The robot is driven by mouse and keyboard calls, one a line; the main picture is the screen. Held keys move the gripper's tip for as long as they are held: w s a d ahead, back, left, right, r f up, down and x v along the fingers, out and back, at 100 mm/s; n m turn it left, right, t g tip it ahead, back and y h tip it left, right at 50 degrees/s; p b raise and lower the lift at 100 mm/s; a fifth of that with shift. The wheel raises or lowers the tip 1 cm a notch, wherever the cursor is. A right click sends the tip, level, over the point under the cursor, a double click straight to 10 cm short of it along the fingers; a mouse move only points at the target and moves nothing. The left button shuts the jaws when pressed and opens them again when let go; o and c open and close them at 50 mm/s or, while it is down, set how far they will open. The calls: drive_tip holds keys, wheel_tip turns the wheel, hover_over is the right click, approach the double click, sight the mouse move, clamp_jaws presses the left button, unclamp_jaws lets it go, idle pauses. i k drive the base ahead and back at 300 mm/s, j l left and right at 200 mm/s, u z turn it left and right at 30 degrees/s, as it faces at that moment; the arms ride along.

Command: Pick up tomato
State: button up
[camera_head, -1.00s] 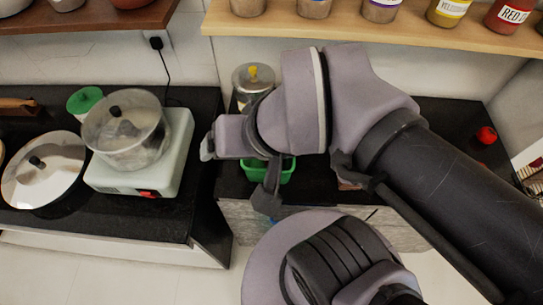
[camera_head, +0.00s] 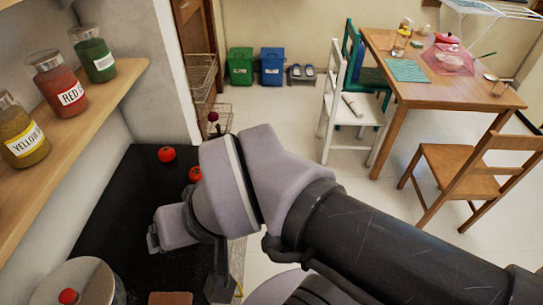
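A red tomato (camera_head: 167,154) lies on the black counter (camera_head: 120,200), near its far end by the wall. A second red round thing (camera_head: 195,174), which looks like another tomato, sits a little nearer and to the right, partly hidden by my arm. My gripper (camera_head: 187,263) is above the counter on the near side of both red things, clearly apart from them. Its two fingers are spread wide, with nothing visible between them.
A shelf (camera_head: 65,140) with spice jars (camera_head: 93,55) juts out at left. A lidded pot (camera_head: 80,280) stands at bottom left. A wire rack (camera_head: 205,85) is beyond the counter. Chairs (camera_head: 350,110) and a dining table (camera_head: 420,90) stand at right.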

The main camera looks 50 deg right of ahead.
sight(195, 175)
drive_tip(key=z, duration=0.45)
drive_tip(key=i+l+u, duration=0.25)
drive_tip(key=u, duration=0.25)
drive_tip(key=i+l+u, duration=0.15)
drive_tip(key=l+u, duration=0.35)
drive_tip(key=i+l+u, duration=0.1)
drive_tip(key=l+u, duration=0.25)
drive_tip(key=u, duration=0.15)
drive_tip(key=l+u, duration=1)
drive_tip(key=k+l+u, duration=0.15)
drive_tip(key=l+u, duration=0.15)
drive_tip(key=u, duration=0.2)
drive_tip(key=k+l+u, duration=0.2)
drive_tip(key=l+u, duration=0.25)
drive_tip(key=j, duration=0.1)
